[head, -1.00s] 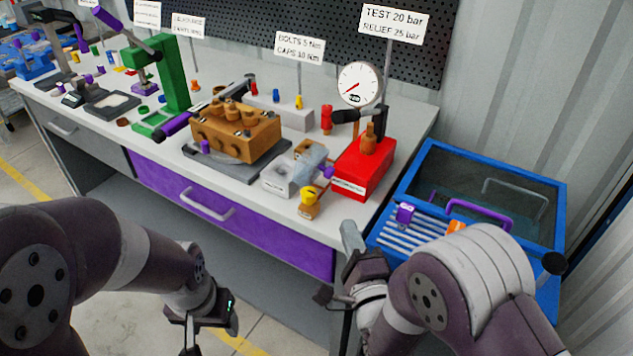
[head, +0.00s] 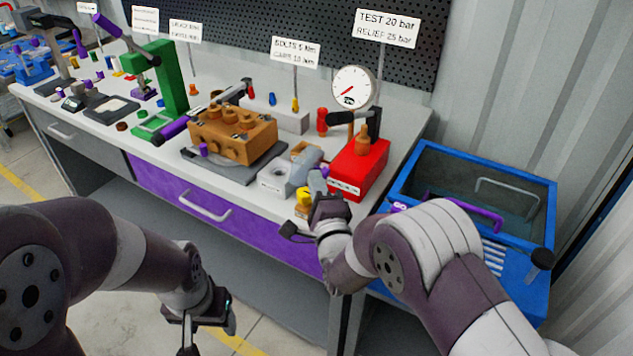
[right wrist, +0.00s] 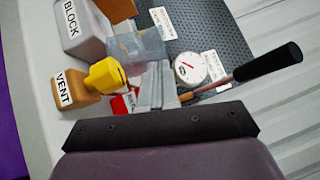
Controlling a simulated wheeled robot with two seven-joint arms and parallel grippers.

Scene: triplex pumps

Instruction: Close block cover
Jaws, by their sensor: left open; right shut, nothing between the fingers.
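A pale grey block (head: 272,182) stands near the bench's front edge, left of the red unit. In the right wrist view it carries a "BLOCK" label (right wrist: 71,14). A clear cover (right wrist: 140,48) stands beside that block; in the head view it (head: 308,157) looks tilted up at the block's right side. My right gripper (head: 317,182) is shut and empty just in front of the cover. In the right wrist view its fingers (right wrist: 157,75) point at the cover's edge; I cannot tell if they touch it. My left gripper (head: 200,340) is open, low in front of the bench.
A yellow-capped vent piece (right wrist: 100,75) is close to the right fingers. The red unit (head: 362,165) with a black lever and a gauge (head: 353,88) stands to the right. A brown pump body (head: 233,135) sits left. A blue bin (head: 478,160) stands right of the bench.

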